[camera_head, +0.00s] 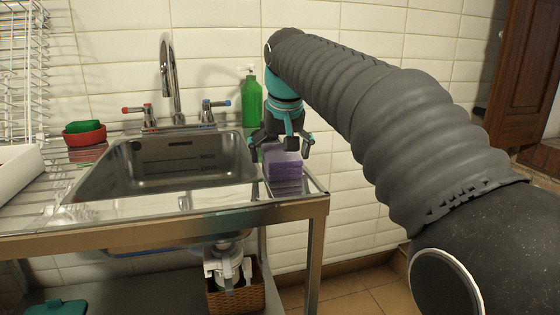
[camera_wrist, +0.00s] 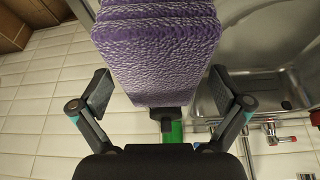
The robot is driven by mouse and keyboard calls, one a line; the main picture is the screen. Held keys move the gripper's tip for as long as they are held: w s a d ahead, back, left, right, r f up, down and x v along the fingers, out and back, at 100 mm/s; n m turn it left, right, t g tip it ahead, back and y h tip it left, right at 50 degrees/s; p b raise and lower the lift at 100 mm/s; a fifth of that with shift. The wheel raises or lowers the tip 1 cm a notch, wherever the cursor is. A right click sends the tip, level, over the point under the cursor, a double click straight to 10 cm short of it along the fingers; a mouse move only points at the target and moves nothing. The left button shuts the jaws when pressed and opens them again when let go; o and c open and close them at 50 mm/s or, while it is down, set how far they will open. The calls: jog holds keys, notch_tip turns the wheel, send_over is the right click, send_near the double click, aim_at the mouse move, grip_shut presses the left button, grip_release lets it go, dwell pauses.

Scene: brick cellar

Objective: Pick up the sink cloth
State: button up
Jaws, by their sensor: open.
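A purple textured block that looks like a folded sink cloth (camera_head: 283,165) stands on the right end of the steel counter, beside the sink. It fills the upper middle of the wrist view (camera_wrist: 157,50). My gripper (camera_head: 284,143) is right above and just behind the cloth in the head view. In the wrist view my gripper (camera_wrist: 165,92) is open, with one finger to each side of the purple cloth. I see a gap between the cloth and both fingers. The cloth's underside is hidden.
The steel sink (camera_head: 165,165) lies left of the cloth. A green soap bottle (camera_head: 251,103) stands behind my gripper, near the taps (camera_head: 207,112). The counter's right edge (camera_head: 318,190) is close to the cloth. A red bowl (camera_head: 85,135) with a green sponge is far left.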

jog(key=shift+f, duration=0.2)
dwell(0.4)
jog(key=c, duration=1.1)
